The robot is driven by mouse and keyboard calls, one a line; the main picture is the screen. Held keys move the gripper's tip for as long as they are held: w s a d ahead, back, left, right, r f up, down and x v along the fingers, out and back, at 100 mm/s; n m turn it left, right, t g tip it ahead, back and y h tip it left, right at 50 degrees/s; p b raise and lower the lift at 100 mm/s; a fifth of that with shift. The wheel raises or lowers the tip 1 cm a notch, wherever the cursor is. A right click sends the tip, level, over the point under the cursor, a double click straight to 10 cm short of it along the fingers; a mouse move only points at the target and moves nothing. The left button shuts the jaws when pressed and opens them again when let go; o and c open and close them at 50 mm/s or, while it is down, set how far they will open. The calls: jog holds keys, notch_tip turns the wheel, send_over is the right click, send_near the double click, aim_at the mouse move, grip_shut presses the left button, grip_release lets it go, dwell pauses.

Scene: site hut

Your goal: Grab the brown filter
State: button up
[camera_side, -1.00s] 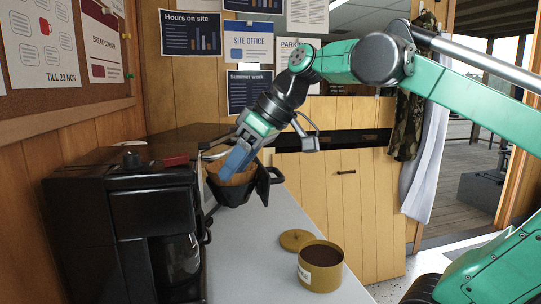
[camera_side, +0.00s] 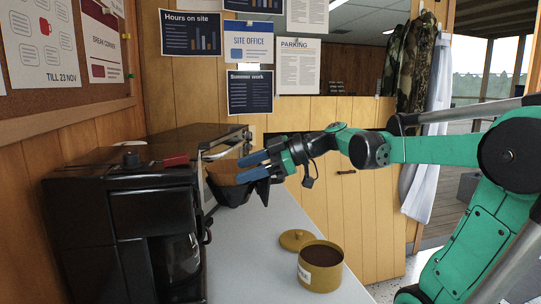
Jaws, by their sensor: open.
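The brown filter (camera_side: 223,172) sits in a black filter holder (camera_side: 231,193) on the grey counter, with its brown rim showing above the holder. My gripper (camera_side: 239,168) has blue fingers, is open, and points left at the right side of the filter. The fingers reach over the right part of the holder, one above the other in the picture. They hide part of the filter's right edge. I cannot tell whether a finger touches the filter.
A black coffee maker (camera_side: 125,220) with a glass jug stands at the left. A dark oven-like appliance (camera_side: 183,140) is behind it. An open tin of dark grounds (camera_side: 320,268) and its lid (camera_side: 297,239) are on the front counter (camera_side: 245,265). The counter's right edge is nearby.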

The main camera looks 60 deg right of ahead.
aim_at(221, 178)
jog(key=shift+x, duration=1.7)
grip_shut()
